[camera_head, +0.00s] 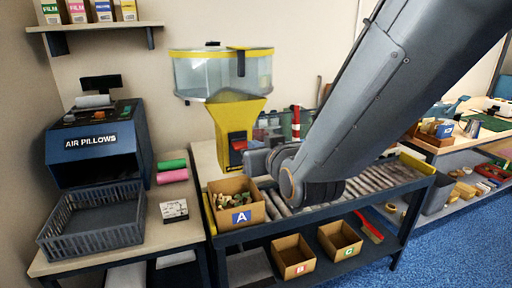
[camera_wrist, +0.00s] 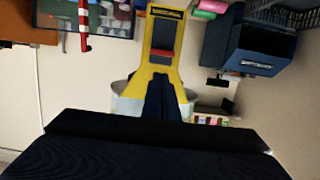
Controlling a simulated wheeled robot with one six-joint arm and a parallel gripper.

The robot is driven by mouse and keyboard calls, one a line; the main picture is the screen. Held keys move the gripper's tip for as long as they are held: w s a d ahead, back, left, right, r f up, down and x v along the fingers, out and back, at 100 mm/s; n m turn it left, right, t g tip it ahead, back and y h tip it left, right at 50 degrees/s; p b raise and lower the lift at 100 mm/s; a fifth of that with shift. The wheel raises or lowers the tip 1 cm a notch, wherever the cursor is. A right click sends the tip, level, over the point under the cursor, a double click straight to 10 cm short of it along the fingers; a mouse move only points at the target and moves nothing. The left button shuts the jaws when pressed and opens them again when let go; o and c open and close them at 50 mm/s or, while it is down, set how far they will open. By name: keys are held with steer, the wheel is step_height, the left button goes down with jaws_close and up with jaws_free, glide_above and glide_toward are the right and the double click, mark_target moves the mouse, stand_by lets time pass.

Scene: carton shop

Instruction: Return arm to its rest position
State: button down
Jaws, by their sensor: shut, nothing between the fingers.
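My arm reaches in from the upper right of the head view and bends low over the roller conveyor (camera_head: 372,184). My gripper (camera_head: 254,161) is at its far end, in front of the yellow dispenser (camera_head: 232,112) and just above carton A (camera_head: 240,217). In the wrist view, which is upside down, the dark fingers of my gripper (camera_wrist: 161,80) are together and empty, pointing at the dispenser (camera_wrist: 187,45). Carton A stands open on the near left end of the conveyor table, with several small greenish and brown pieces in it. My arm hides part of the conveyor.
The air pillow machine (camera_head: 95,143) and a dark crate (camera_head: 92,236) stand at left, beside pink and green rolls (camera_head: 172,176). Cartons B (camera_head: 293,268) and C (camera_head: 340,251) sit on the shelf below. A shelf of film boxes (camera_head: 95,27) hangs upper left. Blue floor (camera_head: 440,245) is clear at right.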

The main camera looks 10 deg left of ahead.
steer(key=shift+d, duration=0.1)
steer(key=s+d+f+m+g+h, duration=0.1)
steer(key=d+f+m+g+h, duration=0.15)
steer(key=d+f, duration=0.5)
steer(key=s+d+f+m+g+h, duration=0.1)
steer(key=d+f+g+h, duration=0.3)
steer(key=d, duration=0.6)
steer(key=s+d+f+m+g, duration=0.1)
steer(key=s+d+f+g, duration=0.1)
steer(key=s+d, duration=0.4)
steer(key=s+d+f+m+g+h, duration=0.1)
steer(key=s+d+f+g, duration=0.2)
steer(key=s+d, duration=0.4)
steer(key=shift+s+d+f+m, duration=0.2)
steer(key=shift+d+f+m, duration=0.15)
steer(key=shift+d+f, duration=0.35)
steer(key=shift+a+g, duration=0.1)
steer(key=shift+g, duration=0.15)
stand_by(0.7)
